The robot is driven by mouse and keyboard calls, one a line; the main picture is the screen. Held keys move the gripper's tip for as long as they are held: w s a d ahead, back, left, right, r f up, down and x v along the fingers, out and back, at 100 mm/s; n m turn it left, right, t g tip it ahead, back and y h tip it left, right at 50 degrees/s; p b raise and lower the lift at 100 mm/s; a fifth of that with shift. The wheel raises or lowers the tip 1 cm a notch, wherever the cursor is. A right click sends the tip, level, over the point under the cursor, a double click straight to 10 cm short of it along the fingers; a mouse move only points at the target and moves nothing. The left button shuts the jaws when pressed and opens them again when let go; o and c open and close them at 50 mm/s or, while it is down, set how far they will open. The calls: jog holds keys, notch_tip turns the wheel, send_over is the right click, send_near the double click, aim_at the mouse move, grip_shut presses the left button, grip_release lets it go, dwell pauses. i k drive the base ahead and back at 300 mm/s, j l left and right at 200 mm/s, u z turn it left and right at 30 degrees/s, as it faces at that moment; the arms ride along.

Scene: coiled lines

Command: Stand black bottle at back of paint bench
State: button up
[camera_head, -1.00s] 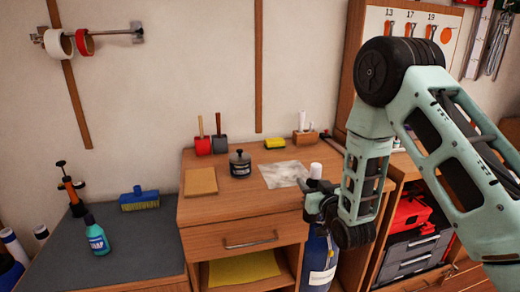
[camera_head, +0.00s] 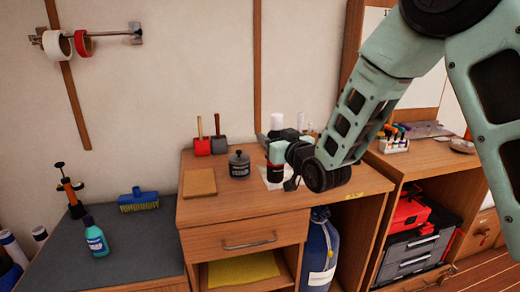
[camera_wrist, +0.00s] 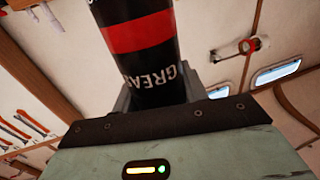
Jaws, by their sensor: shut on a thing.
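My gripper (camera_head: 276,152) is shut on the black bottle (camera_head: 275,173), which has a white cap and a red band. The bottle looks roughly upright over the right half of the paint bench (camera_head: 225,208), in front of the wall; I cannot tell whether its base touches the top. In the wrist view the bottle (camera_wrist: 143,75) fills the space between the fingers, its red band and part of the lettering "GREA" showing. My gripper and arm hide part of the bench's back right.
The bench's front left is clear.

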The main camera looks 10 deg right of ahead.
aim_at(245, 151)
jog(key=i, duration=1.5)
